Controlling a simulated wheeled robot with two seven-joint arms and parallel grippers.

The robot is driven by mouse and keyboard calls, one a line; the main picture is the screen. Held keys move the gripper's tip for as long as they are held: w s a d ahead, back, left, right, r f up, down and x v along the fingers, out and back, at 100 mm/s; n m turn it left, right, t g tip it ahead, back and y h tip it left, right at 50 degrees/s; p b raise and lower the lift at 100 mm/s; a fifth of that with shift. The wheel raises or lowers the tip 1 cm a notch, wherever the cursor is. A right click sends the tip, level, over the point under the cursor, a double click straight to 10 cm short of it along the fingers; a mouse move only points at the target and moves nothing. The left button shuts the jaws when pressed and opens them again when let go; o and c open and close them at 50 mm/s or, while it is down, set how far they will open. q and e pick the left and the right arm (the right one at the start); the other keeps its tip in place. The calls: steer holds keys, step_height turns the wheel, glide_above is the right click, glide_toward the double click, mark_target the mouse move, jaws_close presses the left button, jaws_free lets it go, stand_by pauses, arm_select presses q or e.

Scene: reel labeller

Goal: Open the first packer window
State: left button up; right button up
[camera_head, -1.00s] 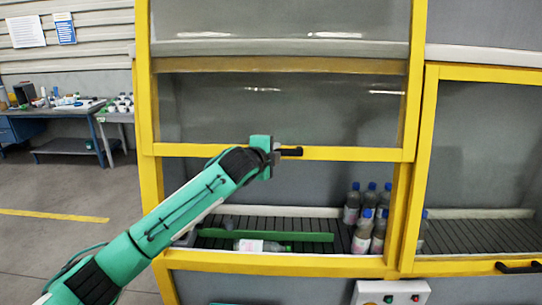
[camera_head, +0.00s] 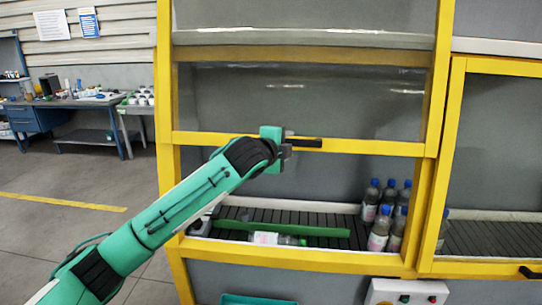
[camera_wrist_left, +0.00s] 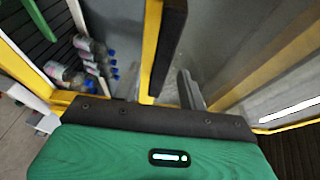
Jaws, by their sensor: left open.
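The first packer window (camera_head: 300,100) is a clear pane in a yellow frame, standing raised. Below its lower yellow bar is a wide opening onto the conveyor. A black handle (camera_head: 308,143) sits on that bar. My left gripper (camera_head: 287,148) is open at the handle's left end, its fingers partly hidden by the wrist. In the left wrist view, a dark upright piece (camera_wrist_left: 170,45), probably the handle, stands by the yellow bar near a grey finger (camera_wrist_left: 190,90). I cannot tell whether they touch. My right gripper is not in view.
Several blue-capped bottles (camera_head: 378,241) stand at the right of the opening. Another bottle (camera_head: 266,238) lies by a green bar (camera_head: 290,229) on the dark conveyor. A second yellow-framed window (camera_head: 500,150) is at the right. A button box (camera_head: 408,293) is below. Open floor lies left.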

arm_select(q)
steer(key=b+v, duration=0.3)
steer(key=v, duration=0.7)
steer(key=shift+b, duration=0.4)
steer(key=shift+f, duration=0.1)
